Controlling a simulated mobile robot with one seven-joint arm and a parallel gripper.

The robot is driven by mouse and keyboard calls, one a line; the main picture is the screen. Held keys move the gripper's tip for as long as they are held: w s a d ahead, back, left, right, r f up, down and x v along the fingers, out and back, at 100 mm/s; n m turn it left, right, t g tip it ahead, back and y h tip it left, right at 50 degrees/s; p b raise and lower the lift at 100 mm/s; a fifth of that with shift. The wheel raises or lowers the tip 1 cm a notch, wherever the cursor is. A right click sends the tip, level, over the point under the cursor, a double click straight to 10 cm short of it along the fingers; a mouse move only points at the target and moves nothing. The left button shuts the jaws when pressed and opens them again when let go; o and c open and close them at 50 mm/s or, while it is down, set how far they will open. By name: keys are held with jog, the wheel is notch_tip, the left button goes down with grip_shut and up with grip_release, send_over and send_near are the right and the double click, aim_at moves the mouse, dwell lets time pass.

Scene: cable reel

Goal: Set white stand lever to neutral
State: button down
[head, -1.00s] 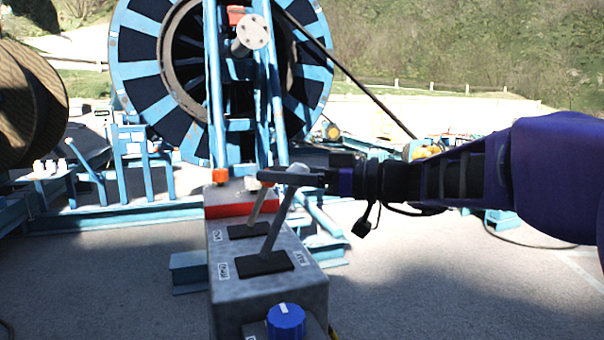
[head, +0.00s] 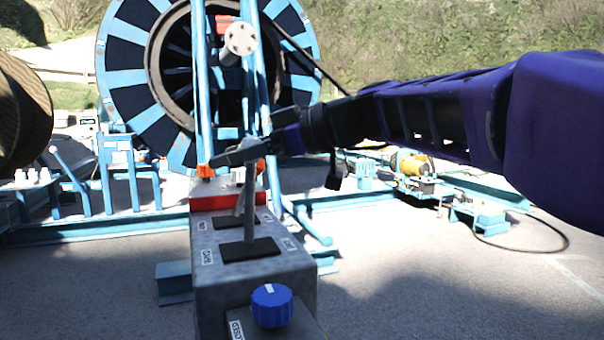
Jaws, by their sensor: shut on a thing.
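The white stand lever (head: 250,208) is the nearer of two levers on a grey control box (head: 210,285).
A blue rotary knob (head: 271,305) sits on the near end of the box. A red block (head: 203,200) is at its far end. A large blue cable reel (head: 130,75) stands behind. The paved ground (head: 420,285) at the right is open.

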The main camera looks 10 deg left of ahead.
jog(key=shift+s+a+f+h, duration=0.1)
jog(key=shift+s+a+h, duration=0.2)
jog(key=shift+a, duration=0.1)
jog(key=shift+c, duration=1.5)
grip_release()
jog(key=v, duration=1.7)
jog(key=shift+d+b, duration=0.25)
jog(key=shift+b, duration=0.1)
